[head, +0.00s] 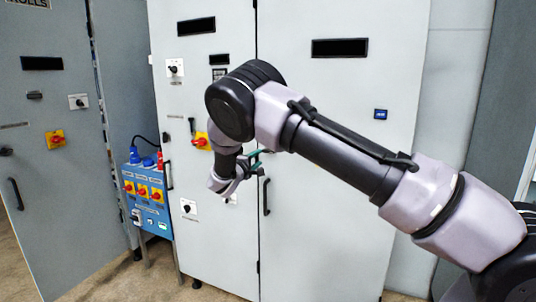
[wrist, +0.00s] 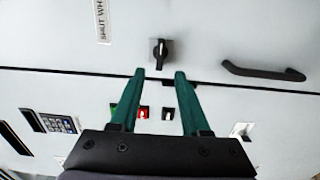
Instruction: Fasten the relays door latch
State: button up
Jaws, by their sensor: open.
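A black turn latch (wrist: 160,50) sits on the pale grey cabinet door (wrist: 220,30), close to the door seam. Its lever lies crosswise to the seam in the wrist view. My gripper (wrist: 160,73) is open, with two green fingers pointing at the cabinet. The latch shows between and just beyond the fingertips; I cannot tell the remaining distance or any contact. In the head view my gripper (head: 260,161) is at the seam between the two doors, above the black door handle (head: 266,196). My arm hides the latch there. No relays label is readable.
The black handle (wrist: 263,71) stands out beside the latch in the wrist view. The left door carries a red switch (wrist: 143,112) and a keypad (wrist: 55,123). A blue socket box (head: 148,195) stands at left. Floor shows at the lower left.

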aim_at(268, 152)
jog(key=x, duration=0.8)
jog(key=shift+w, duration=0.2)
jog(key=shift+d, duration=0.1)
grip_shut()
